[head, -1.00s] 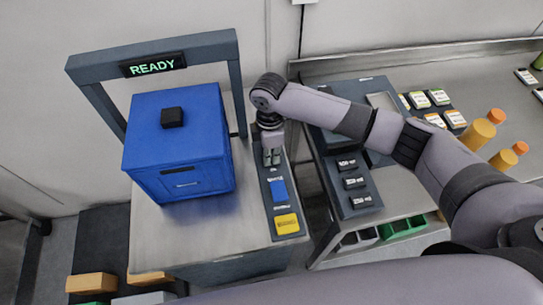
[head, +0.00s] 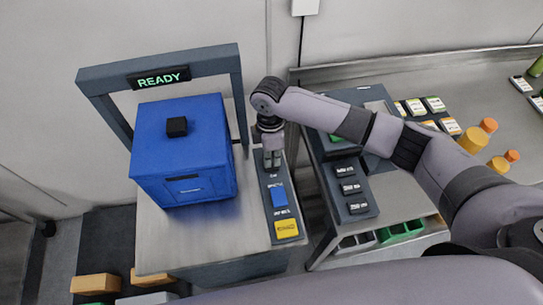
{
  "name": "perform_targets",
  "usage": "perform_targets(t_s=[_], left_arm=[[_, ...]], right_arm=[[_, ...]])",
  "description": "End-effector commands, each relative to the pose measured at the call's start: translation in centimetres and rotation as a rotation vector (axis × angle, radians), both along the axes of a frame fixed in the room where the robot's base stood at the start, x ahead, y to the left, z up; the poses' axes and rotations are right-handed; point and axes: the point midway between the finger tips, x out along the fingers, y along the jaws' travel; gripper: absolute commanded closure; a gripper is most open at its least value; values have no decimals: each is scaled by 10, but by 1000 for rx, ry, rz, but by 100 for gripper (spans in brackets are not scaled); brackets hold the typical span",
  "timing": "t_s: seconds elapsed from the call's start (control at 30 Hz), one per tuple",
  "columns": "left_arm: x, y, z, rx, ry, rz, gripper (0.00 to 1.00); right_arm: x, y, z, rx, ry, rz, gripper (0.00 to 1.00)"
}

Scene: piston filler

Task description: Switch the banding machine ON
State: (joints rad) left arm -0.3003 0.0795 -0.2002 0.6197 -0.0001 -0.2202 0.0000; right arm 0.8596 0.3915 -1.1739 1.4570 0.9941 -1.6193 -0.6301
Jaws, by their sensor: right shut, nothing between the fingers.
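The banding machine has a dark grey arch (head: 228,85) with a display (head: 160,78) reading READY in green. A blue box (head: 185,165) with a small black block (head: 177,126) on top sits under the arch on the metal table. A narrow control panel (head: 272,182) runs along the table's right side. It carries a blue button (head: 279,196) and a yellow button (head: 286,229). My right gripper (head: 272,163) points down, shut and empty, at the panel's far end. It hides that part of the panel, and I cannot tell whether it touches. My left gripper is not in view.
A second dark machine (head: 335,195) with several black labelled keys stands to the right, beyond a narrow gap. My right arm crosses above it. Small labelled packs and orange-capped bottles (head: 472,138) stand on the metal counter at the right.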

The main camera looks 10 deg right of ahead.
Motion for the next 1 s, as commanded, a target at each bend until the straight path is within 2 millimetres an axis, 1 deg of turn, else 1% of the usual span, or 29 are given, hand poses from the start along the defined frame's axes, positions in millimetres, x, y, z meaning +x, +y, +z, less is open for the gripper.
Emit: perform_targets(t_s=[0.03,0.2,0.23,0.27,0.3,0.5,0.6,0.7,0.8,1.0], left_arm=[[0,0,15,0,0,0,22],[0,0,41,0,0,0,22],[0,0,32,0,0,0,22],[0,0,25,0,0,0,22],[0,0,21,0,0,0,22],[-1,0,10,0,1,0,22],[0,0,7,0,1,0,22],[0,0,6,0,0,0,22],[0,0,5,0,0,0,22],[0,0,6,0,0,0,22]], right_arm=[[0,0,14,1,0,-1,100],[-2,0,35,0,1,-4,100],[-2,1,35,3,-3,-2,100],[-2,1,40,3,-4,-1,100],[-4,0,50,2,-5,0,100],[-9,1,93,2,-4,-1,100],[-11,1,108,2,-2,-2,100],[-13,1,119,1,-2,-3,100],[-14,0,124,0,0,-4,100],[-14,0,126,0,1,-4,100]])
